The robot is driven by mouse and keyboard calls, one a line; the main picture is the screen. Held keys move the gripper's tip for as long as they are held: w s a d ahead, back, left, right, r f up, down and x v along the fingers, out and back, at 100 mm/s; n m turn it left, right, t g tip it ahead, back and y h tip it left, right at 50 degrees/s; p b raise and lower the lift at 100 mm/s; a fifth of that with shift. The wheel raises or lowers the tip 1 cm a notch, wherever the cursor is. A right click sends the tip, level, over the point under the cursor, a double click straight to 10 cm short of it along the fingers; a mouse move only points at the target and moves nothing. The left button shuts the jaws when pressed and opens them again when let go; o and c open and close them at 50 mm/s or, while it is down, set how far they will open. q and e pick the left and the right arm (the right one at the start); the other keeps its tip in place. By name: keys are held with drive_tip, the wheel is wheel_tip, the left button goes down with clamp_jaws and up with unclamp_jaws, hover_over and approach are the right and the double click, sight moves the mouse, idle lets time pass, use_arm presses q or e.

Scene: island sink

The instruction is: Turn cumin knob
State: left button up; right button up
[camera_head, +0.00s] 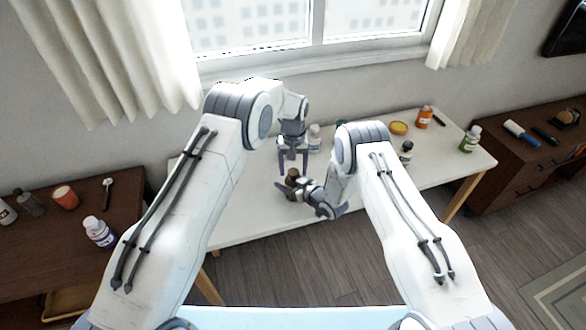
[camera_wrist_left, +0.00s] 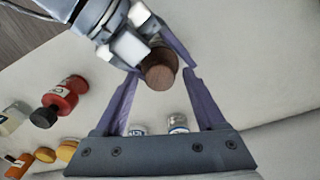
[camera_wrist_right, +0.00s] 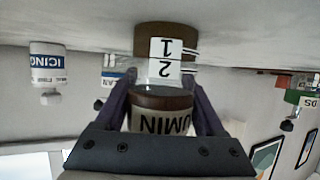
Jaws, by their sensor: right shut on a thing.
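The cumin container (camera_wrist_right: 160,118) has a pale label and a brown part marked with numbers (camera_wrist_right: 165,45). My right gripper (camera_wrist_right: 160,90) is shut around its labelled body. In the head view the container (camera_head: 292,177) shows as a small brown piece on the white table, beside my right gripper (camera_head: 288,193). My left gripper (camera_head: 293,157) is open and points down just behind it. In the left wrist view the round brown knob (camera_wrist_left: 160,75) appears between the open fingertips of my left gripper (camera_wrist_left: 159,74), with visible gaps; whether either finger touches it I cannot tell.
The white table (camera_head: 240,220) also holds a white jar (camera_head: 314,138), a yellow jar (camera_head: 398,128), an orange bottle (camera_head: 424,117) and a green-labelled bottle (camera_head: 470,139). An icing bottle (camera_wrist_right: 48,70) shows in the right wrist view. A brown cabinet stands on either side.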

sight(293, 171)
use_arm(q)
drive_tip(key=shift+r, duration=0.1)
wheel_tip(293, 171, up, 12)
idle(0.6)
wheel_tip(293, 171, down, 12)
drive_tip(key=n, duration=0.4)
idle(0.7)
clamp_jaws()
drive_tip(key=shift+m, duration=1.2)
